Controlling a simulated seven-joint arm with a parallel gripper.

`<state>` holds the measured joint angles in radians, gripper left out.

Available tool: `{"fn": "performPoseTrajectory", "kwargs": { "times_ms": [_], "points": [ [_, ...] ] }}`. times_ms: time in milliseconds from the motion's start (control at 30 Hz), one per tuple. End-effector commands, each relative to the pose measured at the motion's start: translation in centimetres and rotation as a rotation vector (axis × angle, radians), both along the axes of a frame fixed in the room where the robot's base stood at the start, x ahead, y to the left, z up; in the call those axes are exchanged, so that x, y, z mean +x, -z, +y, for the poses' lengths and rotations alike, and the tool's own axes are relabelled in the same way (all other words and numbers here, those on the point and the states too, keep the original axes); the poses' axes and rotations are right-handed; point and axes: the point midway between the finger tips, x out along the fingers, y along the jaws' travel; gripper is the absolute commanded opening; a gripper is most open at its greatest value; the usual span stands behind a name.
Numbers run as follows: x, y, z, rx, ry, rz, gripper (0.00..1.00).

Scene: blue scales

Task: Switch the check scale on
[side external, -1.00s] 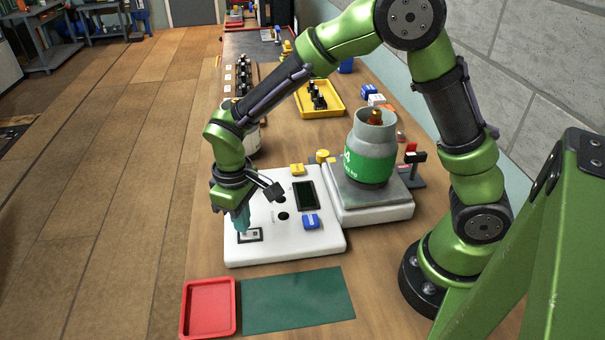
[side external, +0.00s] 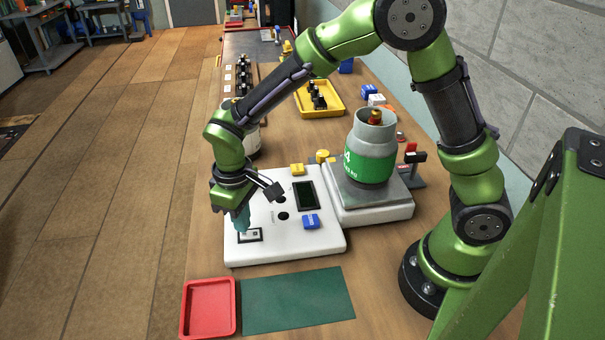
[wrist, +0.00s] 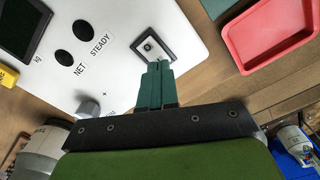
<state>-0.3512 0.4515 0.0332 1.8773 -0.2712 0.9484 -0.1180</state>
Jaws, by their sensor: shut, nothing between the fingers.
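The check scale has a white console (side external: 285,240) with a dark display (side external: 306,195) and a grey weighing plate (side external: 400,192) behind it at the right. The display looks blank. A black-framed switch (side external: 252,235) sits at the console's near left corner; it also shows in the wrist view (wrist: 150,44). My gripper (side external: 242,228) is shut and empty, its teal fingers pointing down at the switch. In the wrist view the fingertips (wrist: 158,68) overlap the switch's lower edge. I cannot tell whether they touch it.
A green and grey gas cylinder (side external: 370,150) stands on the weighing plate. Blue (side external: 310,221) and yellow (side external: 297,169) blocks sit on the console. A red tray (side external: 208,308) and green mat (side external: 295,300) lie in front. A yellow tray (side external: 335,112) stands behind.

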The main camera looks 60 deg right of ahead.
Motion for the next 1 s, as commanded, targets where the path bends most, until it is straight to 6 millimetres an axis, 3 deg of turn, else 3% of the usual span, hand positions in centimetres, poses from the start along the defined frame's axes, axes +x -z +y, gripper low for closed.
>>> {"fn": "performPoseTrajectory", "kwargs": {
  "times_ms": [1000],
  "points": [
    [0.0,1.4,0.0,0.0,0.0,0.0,0.0]
  ]
}}
